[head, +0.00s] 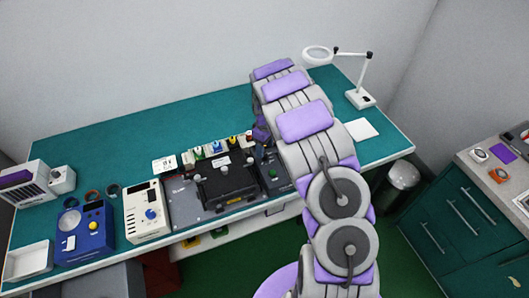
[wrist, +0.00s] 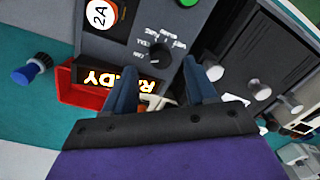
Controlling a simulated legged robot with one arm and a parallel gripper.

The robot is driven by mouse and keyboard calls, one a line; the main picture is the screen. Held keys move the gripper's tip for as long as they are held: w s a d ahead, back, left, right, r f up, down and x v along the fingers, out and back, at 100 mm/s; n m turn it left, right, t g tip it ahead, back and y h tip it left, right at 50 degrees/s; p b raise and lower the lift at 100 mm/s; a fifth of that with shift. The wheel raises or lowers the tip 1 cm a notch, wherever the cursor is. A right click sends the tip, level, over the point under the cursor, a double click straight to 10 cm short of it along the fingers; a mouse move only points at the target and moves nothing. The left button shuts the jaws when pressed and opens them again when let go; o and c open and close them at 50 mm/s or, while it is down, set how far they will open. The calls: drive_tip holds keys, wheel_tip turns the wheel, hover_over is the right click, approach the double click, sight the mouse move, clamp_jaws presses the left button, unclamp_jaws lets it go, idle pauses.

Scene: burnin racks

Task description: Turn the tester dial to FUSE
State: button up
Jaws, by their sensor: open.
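The tester (wrist: 125,45) is a dark grey panel in the wrist view, with a lit orange READY display (wrist: 115,78). Its black round dial (wrist: 160,55) has small white labels around it; CELL and CAN can be made out, the others are too blurred, and the pointer's setting cannot be told. My gripper (wrist: 163,72) is open, its two dark blue fingers apart on either side of the dial's lower area, with nothing between them. I cannot tell whether they touch the panel.
A black case (head: 228,180) stands left of my arm on the green bench (head: 140,130). A cream box with a blue knob (head: 147,212) and a magnifier lamp (head: 360,98) also stand there.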

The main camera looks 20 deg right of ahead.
sight(265, 154)
drive_tip(key=shift+f, duration=1.7)
drive_tip(key=shift+c, duration=0.5)
clamp_jaws()
